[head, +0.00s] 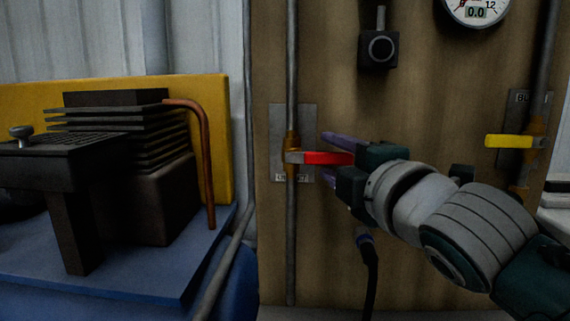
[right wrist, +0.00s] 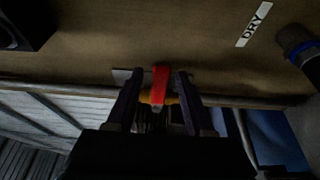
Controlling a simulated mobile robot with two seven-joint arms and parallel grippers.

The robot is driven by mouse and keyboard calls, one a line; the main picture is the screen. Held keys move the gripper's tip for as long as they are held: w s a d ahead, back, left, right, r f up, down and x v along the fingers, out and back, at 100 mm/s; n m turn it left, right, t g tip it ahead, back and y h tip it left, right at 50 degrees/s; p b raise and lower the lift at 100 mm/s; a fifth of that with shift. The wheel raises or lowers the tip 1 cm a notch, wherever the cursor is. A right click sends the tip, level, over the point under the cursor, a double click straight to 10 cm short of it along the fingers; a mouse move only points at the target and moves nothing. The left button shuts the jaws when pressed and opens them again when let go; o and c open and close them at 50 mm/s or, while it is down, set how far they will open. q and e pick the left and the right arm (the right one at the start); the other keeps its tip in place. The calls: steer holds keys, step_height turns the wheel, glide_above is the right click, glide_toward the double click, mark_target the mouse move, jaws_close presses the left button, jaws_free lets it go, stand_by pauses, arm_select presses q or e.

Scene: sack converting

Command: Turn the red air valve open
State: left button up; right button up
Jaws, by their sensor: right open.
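The red air valve handle (head: 328,158) sticks out to the right, level, from a brass valve body (head: 291,150) on a vertical grey pipe. My right gripper (head: 326,157) is open, with one finger above and one below the red handle in the head view. In the right wrist view the red handle (right wrist: 160,84) lies between the two fingers (right wrist: 157,92), with a gap visible on each side. Whether a finger touches it I cannot tell. My left gripper is in neither view.
A yellow valve handle (head: 508,141) is on another pipe at the right. A gauge (head: 476,10) and a black box (head: 379,49) are higher on the board. A finned compressor (head: 130,145) stands on a blue surface (head: 130,278) at the left. A dark hose (head: 369,265) hangs below my right gripper.

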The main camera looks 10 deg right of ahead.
steer(key=shift+w, duration=0.1)
steer(key=shift+c, duration=0.4)
jaws_close()
stand_by(1.0)
